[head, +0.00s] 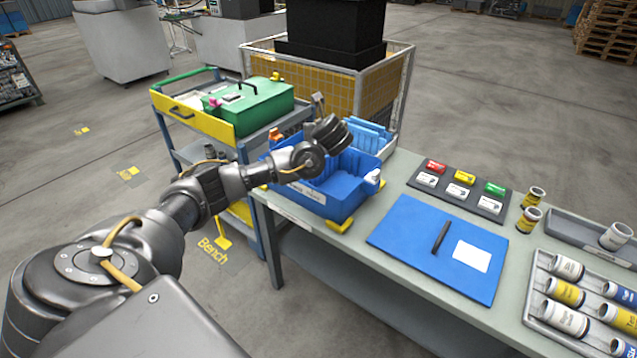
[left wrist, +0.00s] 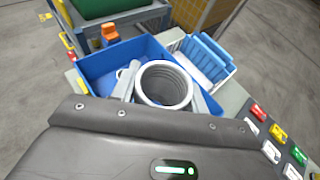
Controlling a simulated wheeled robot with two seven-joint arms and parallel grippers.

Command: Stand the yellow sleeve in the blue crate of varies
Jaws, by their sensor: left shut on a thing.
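The blue crate (head: 338,208) stands at the left end of the bench; it also shows in the left wrist view (left wrist: 97,73). My left gripper (left wrist: 165,90) is shut on a round, open-ended sleeve (left wrist: 163,84) and holds it over the crate's interior. Only its pale grey rim and ribbed inside show, so I cannot tell its outer colour or whether it touches the crate floor. In the head view my left wrist (head: 331,134) covers the held sleeve. Other yellow-banded sleeves (head: 529,220) stand on the bench at the right. My right gripper is not in view.
A blue mat (head: 400,245), card board (head: 455,205) and sleeve tray (head: 535,312) lie right. A green case (head: 255,100) sits on a trolley.

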